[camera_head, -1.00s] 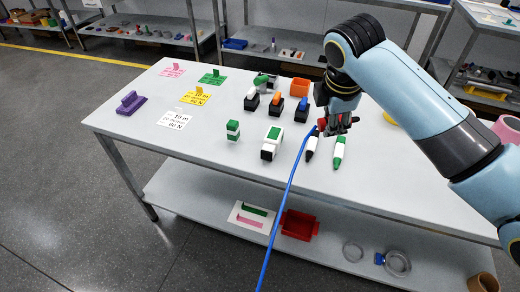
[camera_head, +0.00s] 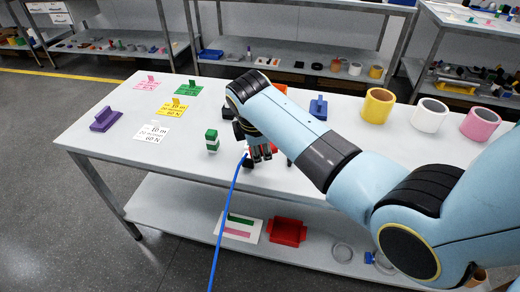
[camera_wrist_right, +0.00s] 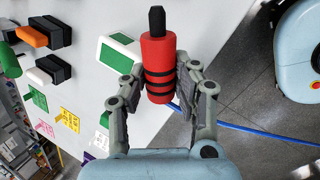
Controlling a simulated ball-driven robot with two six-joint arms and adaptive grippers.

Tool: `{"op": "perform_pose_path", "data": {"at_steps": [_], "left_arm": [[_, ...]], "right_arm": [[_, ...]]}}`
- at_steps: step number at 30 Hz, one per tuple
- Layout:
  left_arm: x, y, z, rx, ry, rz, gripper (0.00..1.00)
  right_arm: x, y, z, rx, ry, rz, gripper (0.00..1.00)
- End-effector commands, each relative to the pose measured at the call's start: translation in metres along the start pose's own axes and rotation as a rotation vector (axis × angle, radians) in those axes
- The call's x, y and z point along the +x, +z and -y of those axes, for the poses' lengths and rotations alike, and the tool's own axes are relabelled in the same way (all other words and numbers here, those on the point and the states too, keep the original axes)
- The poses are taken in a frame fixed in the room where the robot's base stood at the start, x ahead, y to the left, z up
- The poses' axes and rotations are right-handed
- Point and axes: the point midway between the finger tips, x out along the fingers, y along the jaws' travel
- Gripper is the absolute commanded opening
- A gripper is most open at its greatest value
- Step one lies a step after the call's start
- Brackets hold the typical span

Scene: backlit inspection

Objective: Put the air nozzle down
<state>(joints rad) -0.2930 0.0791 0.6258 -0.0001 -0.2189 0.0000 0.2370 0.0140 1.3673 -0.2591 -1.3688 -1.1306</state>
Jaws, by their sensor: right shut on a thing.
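The air nozzle is a red cylinder (camera_wrist_right: 157,66) with black bands and a black tip, upright in the right wrist view. My right gripper (camera_wrist_right: 160,84) is shut on it, with one finger on each side. In the head view my right gripper (camera_head: 262,155) hangs over the front middle of the table (camera_head: 130,165) and largely hides the nozzle. A blue hose (camera_head: 228,212) runs from there down past the table's front edge. It also shows in the wrist view (camera_wrist_right: 240,127). Whether the nozzle touches the table I cannot tell. My left gripper is not in view.
A green-and-white block (camera_head: 212,143) stands just left of the gripper. A purple block (camera_head: 105,120) and several cards lie farther left. Tape rolls (camera_head: 377,105) stand at the right. My arm hides part of the tabletop. The front left is clear.

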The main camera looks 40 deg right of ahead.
Motion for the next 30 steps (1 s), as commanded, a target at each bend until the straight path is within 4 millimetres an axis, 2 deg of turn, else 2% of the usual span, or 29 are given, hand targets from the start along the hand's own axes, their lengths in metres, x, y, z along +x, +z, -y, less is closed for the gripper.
{"op": "perform_pose_path", "data": {"at_steps": [7, 24, 25, 30], "left_arm": [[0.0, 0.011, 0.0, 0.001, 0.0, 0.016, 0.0], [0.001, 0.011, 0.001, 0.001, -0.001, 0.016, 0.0], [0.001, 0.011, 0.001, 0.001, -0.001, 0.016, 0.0], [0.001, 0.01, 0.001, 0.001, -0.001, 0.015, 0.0]], "right_arm": [[0.004, -0.001, 0.001, 0.001, 0.001, 0.0, 0.0], [0.015, -0.002, 0.004, 0.0, 0.002, 0.0, 0.0], [0.015, -0.002, 0.004, 0.0, 0.001, 0.0, 0.32], [0.015, -0.002, 0.005, 0.0, 0.001, 0.0, 0.51]]}}
